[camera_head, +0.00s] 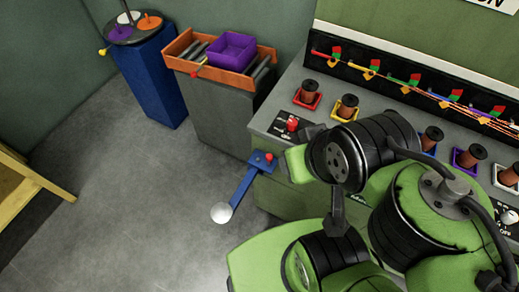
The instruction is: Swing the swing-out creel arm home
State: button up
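The swing-out creel arm (241,188) is a blue bar standing out from the left front corner of the grey bench, over the floor. It slants down and left in the picture, from a blue block with a red knob (268,156) to a white ball (221,212) at its free end. My green and black arm fills the lower right and reaches over the bench to the right of the creel arm. Nothing of mine visibly touches the blue bar. My gripper's fingers cannot be made out; a dark part near the bench's left end may belong to it.
The bench (275,108) carries several spools in coloured trays and a red switch (292,124). A grey cabinet (215,110) with an orange tray (180,46) and purple bin (231,52) stands left, beside a blue pedestal (150,85). Floor left of the bar is clear.

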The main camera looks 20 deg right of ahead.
aim_at(222, 212)
jog(key=j+z, duration=0.75)
jog(key=j, duration=0.2)
jog(key=k+j+z, duration=0.15)
jog(key=j+z, duration=0.25)
jog(key=k+j+z, duration=0.2)
jog(key=j+z, duration=0.15)
jog(key=j, duration=0.15)
